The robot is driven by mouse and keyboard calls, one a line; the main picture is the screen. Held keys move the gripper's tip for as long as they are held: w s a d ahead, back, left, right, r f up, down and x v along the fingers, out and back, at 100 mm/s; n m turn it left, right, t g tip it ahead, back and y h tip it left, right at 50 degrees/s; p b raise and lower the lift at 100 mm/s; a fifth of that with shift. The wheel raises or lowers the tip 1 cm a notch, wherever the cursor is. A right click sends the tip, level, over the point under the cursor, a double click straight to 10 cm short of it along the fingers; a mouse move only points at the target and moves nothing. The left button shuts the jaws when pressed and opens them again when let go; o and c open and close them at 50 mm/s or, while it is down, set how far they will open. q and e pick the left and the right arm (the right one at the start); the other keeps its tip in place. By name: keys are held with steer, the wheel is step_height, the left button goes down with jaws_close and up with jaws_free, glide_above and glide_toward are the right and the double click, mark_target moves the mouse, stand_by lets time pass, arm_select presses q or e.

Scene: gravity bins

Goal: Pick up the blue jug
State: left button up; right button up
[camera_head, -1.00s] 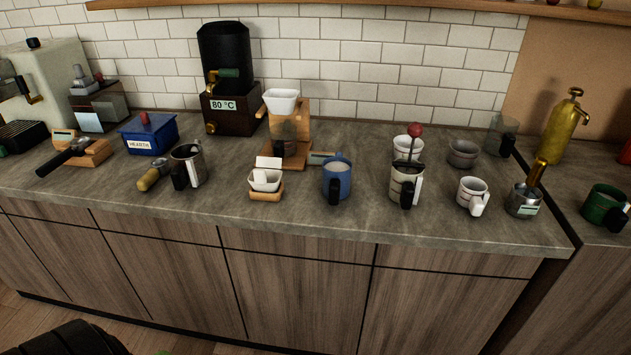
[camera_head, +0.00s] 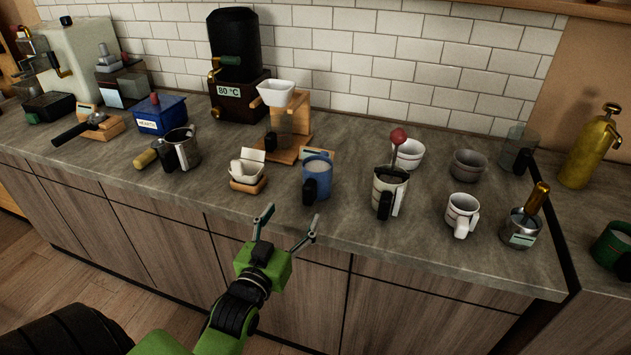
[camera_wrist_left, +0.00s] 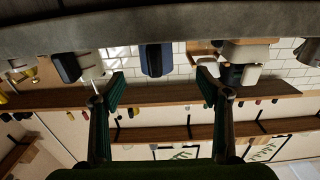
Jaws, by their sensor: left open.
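The blue jug (camera_head: 318,183) stands upright near the front edge of the counter, with a black handle facing the front and pale contents at its top. My left gripper (camera_head: 289,224) is open and empty, in front of the counter edge, below and slightly left of the jug, not touching it. In the left wrist view, which looks upside down, the blue jug (camera_wrist_left: 157,60) shows between the two open fingers (camera_wrist_left: 160,95), farther off. My right gripper is not in view.
Behind stands a wooden dripper stand (camera_head: 289,125). The counter edge (camera_head: 400,242) lies between gripper and jug.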

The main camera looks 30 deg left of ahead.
mark_target(305, 199)
arm_select(q)
steer(key=b+x, duration=0.1)
steer(key=x, duration=0.4)
steer(key=shift+w+d+f, duration=0.1)
steer(key=shift+d+f, duration=0.05)
steer(key=shift+f, duration=0.05)
steer(key=shift+w+r, duration=0.1)
steer(key=shift+w, duration=0.4)
steer(key=shift+w+b, duration=0.6)
steer(key=shift+b, duration=0.15)
steer(key=b+x, duration=0.1)
steer(key=x, duration=0.2)
steer(key=shift+w+d+b, duration=0.1)
steer(key=shift+w+b, duration=0.1)
steer(key=shift+b, duration=0.2)
steer(key=shift+w, duration=0.4)
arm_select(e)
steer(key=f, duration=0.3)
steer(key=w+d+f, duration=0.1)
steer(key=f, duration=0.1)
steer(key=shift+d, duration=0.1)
arm_select(q)
steer(key=c, duration=1.6)
jaws_close()
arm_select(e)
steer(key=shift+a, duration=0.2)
